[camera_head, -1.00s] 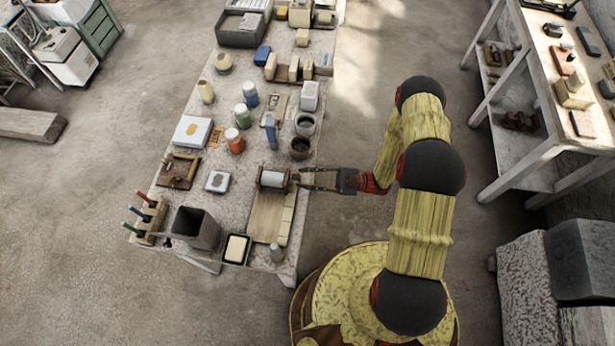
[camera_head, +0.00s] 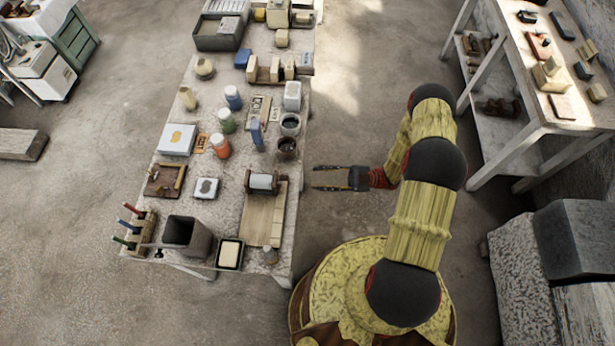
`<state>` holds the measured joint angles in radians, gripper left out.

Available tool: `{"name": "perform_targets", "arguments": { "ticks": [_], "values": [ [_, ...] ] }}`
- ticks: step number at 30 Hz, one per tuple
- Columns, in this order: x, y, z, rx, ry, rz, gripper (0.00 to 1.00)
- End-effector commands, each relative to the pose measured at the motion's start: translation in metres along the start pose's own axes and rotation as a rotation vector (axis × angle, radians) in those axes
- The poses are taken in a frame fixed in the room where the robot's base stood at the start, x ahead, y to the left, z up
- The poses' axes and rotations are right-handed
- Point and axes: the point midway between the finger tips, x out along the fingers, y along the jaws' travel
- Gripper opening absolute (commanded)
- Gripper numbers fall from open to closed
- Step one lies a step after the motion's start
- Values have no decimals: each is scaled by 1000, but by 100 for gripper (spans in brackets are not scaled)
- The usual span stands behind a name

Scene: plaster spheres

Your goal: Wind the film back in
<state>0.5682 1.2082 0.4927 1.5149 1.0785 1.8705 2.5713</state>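A pale roller (camera_head: 262,182), which looks like the film winder, lies between dark end pieces at the head of a light wooden board (camera_head: 258,220) on the table. A small dark part sticks out at its right end. I cannot make out the film itself; a paler strip runs along the board's right side. My gripper (camera_head: 316,178) is open and empty, to the right of the roller and past the table's right edge. Its fingers point left at the roller, with a clear gap between.
The long table (camera_head: 225,255) holds several bottles, two dark cups near its right edge (camera_head: 287,146), a dark square bin (camera_head: 187,235) and a black-rimmed tray (camera_head: 230,254). A shelved side table (camera_head: 540,125) stands right.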

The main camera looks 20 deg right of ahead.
Motion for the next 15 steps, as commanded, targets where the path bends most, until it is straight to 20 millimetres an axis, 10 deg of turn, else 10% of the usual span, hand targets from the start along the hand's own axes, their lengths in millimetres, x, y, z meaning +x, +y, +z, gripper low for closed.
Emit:
{"name": "perform_targets", "arguments": {
  "ticks": [15],
  "values": [
    [-28, 0, 0, 0, 0, -1, 34]
  ]
}}
